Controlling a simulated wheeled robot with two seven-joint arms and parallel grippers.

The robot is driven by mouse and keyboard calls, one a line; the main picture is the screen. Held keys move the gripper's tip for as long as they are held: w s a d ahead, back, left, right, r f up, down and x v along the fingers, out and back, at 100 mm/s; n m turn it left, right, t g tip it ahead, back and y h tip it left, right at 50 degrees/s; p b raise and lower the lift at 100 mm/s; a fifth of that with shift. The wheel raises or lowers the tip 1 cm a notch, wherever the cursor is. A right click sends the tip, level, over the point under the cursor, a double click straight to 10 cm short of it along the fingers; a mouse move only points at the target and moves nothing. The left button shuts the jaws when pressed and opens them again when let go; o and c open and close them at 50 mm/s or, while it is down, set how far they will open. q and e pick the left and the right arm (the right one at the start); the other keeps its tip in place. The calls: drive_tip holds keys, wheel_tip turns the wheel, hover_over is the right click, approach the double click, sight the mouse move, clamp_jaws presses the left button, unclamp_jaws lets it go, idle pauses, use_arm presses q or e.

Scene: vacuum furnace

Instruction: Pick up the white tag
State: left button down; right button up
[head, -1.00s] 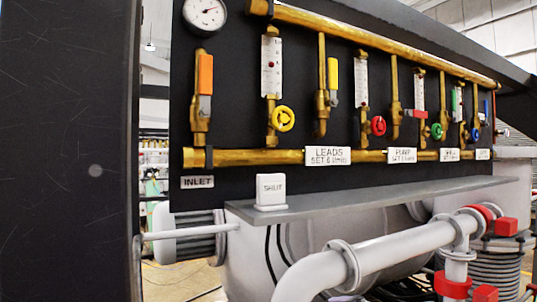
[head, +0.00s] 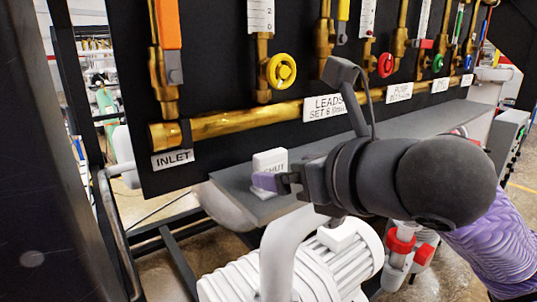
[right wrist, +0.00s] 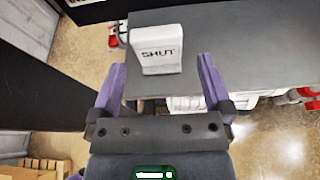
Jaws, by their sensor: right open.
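The white tag (head: 270,160), marked SHUT, stands upright on the grey shelf (head: 235,185) below the gauge panel. It also shows in the right wrist view (right wrist: 156,50), standing near the shelf's edge. My left gripper is not in view.
The black panel (head: 220,155) rises behind the shelf, with a brass pipe (head: 225,125), coloured valve handles and labels such as INLET (head: 172,159). A white ribbed motor (head: 300,275) and white pipe (head: 280,240) lie below. A dark post (head: 60,180) stands at left.

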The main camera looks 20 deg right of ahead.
sight(274, 168)
drive_tip(key=p+x, duration=0.2)
drive_tip(key=x, duration=0.3)
drive_tip(key=shift+w+a, duration=0.3)
drive_tip(key=shift+w, duration=0.1)
drive_tip(key=shift+w+f, duration=0.1)
drive_tip(key=shift+w, duration=0.2)
drive_tip(key=shift+s, duration=0.15)
drive_tip(key=c, duration=1.2)
